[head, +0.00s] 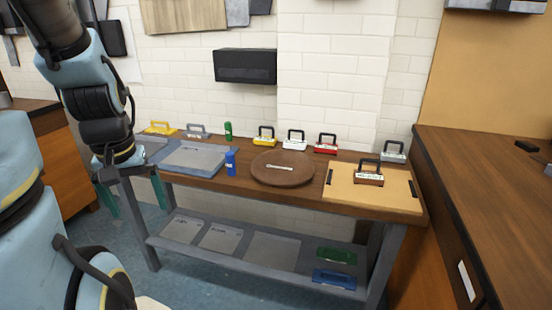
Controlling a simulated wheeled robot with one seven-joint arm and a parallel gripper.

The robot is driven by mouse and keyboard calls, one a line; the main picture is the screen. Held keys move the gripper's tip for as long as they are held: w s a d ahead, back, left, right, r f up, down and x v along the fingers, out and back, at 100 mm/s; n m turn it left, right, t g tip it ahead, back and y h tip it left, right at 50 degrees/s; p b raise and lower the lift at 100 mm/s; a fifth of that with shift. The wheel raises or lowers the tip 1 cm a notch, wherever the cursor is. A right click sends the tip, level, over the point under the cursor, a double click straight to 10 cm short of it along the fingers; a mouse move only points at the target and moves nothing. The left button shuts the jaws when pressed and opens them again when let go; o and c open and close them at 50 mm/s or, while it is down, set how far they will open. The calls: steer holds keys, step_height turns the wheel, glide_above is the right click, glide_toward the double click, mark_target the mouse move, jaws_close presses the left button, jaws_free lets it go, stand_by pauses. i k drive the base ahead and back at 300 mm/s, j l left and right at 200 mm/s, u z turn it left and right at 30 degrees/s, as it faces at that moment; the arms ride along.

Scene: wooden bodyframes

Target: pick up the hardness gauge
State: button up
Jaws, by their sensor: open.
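Several block-shaped items with handles stand on the workbench in the head view; their labels are too small to read, so I cannot tell which is the hardness gauge. A brown one (369,179) sits on a tan board (340,192) at the right. A yellow one (264,142), a white one (293,144), a red one (326,149) and a grey one (394,157) stand along the back. A small pale strip (279,168) lies on a round brown board (265,176). My gripper (134,197) is open and empty, left of the bench's front edge, apart from all these items.
Grey trays (195,158), a blue cylinder (230,163) and a green cylinder (228,131) stand on the bench's left half. The lower shelf (218,255) holds flat panels and green and blue items. A wooden counter (490,210) borders the right. A black box (245,66) hangs above.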

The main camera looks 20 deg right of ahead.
mark_target(374, 178)
steer(key=i+l+z, duration=0.75)
steer(key=i+l, duration=0.15)
